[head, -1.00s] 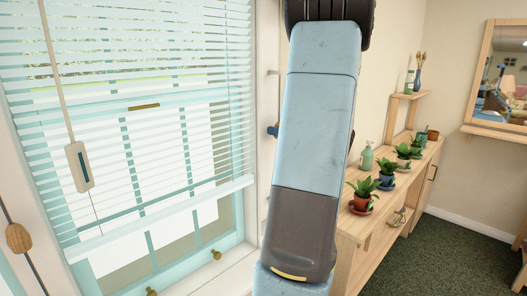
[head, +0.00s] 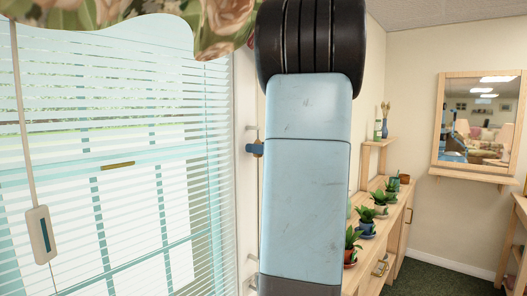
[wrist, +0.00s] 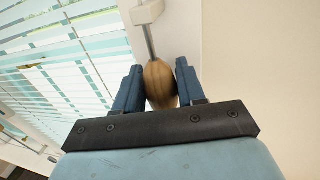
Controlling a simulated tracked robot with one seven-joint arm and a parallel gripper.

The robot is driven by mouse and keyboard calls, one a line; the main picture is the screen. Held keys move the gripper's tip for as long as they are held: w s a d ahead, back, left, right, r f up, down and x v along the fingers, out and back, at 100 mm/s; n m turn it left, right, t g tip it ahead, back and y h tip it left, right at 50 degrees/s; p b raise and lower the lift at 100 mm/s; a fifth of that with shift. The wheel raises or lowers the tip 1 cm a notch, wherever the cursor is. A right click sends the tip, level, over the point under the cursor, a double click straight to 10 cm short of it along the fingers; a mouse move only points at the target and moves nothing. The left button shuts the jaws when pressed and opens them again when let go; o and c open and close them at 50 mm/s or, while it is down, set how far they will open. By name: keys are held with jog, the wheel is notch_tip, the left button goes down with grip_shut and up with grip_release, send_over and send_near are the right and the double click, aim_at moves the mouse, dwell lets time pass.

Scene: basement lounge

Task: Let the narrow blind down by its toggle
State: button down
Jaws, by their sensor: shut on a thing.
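In the wrist view my gripper (wrist: 160,88) is shut on a wooden toggle (wrist: 159,82), a rounded brown piece between its two blue fingers. A grey cord (wrist: 150,42) runs up from the toggle to a small white block (wrist: 148,12). A white slatted blind (wrist: 62,52) hangs to the left of the fingers. In the head view a slatted blind (head: 120,130) covers the window, its slats running down to the picture's lower edge. Its lower end is out of view. I cannot tell whether this is the narrow one.
A pale tag (head: 40,235) hangs on a cord before the blind. A floral valance (head: 225,25) is overhead. Right of my arm are a wooden cabinet (head: 396,225) with potted plants and a mirror (head: 437,120).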

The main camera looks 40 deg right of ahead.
jog(key=shift+w+r, duration=0.1)
jog(key=shift+r, duration=0.2)
jog(key=c, duration=0.8)
grip_release()
jog(key=shift+d+f, duration=0.1)
jog(key=v, duration=1.3)
jog(key=shift+s+d+f, duration=0.1)
jog(key=shift+s+f, duration=0.05)
jog(key=shift+s, duration=0.25)
